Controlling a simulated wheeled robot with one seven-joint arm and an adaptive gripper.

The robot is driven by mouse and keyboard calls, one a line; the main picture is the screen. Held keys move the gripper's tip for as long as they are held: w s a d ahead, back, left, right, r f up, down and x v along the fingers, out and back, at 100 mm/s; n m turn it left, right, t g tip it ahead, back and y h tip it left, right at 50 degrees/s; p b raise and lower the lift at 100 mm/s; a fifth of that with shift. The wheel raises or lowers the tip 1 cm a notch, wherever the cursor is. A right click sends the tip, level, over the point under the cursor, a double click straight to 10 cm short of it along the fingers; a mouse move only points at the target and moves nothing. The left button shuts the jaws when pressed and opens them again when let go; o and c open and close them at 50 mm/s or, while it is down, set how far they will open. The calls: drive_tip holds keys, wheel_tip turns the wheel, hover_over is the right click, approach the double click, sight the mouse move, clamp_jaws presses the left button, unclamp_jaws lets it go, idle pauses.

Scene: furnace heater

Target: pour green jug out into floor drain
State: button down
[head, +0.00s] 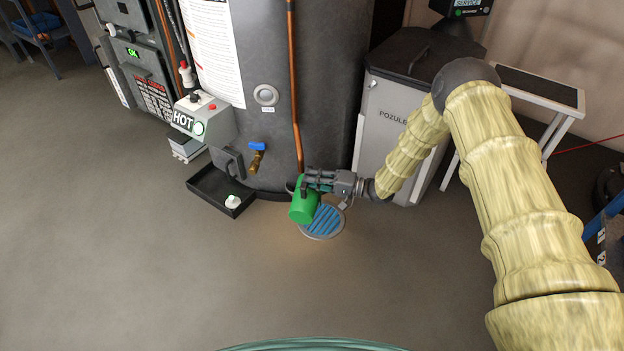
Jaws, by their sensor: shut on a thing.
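The green jug (303,209) is held in my gripper (306,184) near the foot of the large grey tank. My gripper reaches in from the right and is shut on the jug. The jug looks tilted, but I cannot tell how far, and its opening and contents are not clear. The floor drain (324,222), a round grate with blue slots, lies in the floor just below and to the right of the jug. The jug hides part of the drain's left edge. No stream of liquid is visible.
The grey tank (335,90) stands behind, with a blue-handled tap (257,152). A black tray (213,190) holding a small white object (233,201) lies to the left. A grey cabinet (370,125) and a small table (535,88) stand right. The front floor is clear.

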drive_tip(key=shift+w, duration=0.15)
drive_tip(key=shift+w+d+r+m, duration=0.1)
drive_tip(key=shift+w+r+m, duration=0.15)
drive_tip(key=shift+w+m, duration=0.15)
drive_tip(key=shift+s+a+f+n+p, duration=0.2)
drive_tip(key=shift+s+f+n+p, duration=0.1)
drive_tip(key=shift+s+n, duration=0.4)
drive_tip(key=shift+s+a+f+n+p, duration=0.2)
drive_tip(key=shift+s+f+n+p, duration=0.1)
drive_tip(key=shift+s+n, duration=0.45)
drive_tip(key=shift+s+a+f+n+p, duration=0.2)
drive_tip(key=shift+s+f+n+p, duration=0.1)
drive_tip(key=shift+s+n, duration=0.4)
drive_tip(key=shift+s, duration=0.1)
drive_tip(key=shift+s+a+r+n+p, duration=0.2)
drive_tip(key=shift+s+r+n+p, duration=0.05)
drive_tip(key=shift+s+n+p, duration=0.4)
drive_tip(key=shift+s+a+r+n+p, duration=0.15)
drive_tip(key=shift+s+n+p, duration=0.1)
drive_tip(key=shift+s+n, duration=0.25)
drive_tip(key=shift+s+a+f+n+p, duration=0.1)
drive_tip(key=shift+s+n+p, duration=0.2)
drive_tip(key=shift+n, duration=0.3)
drive_tip(key=shift+s, duration=0.1)
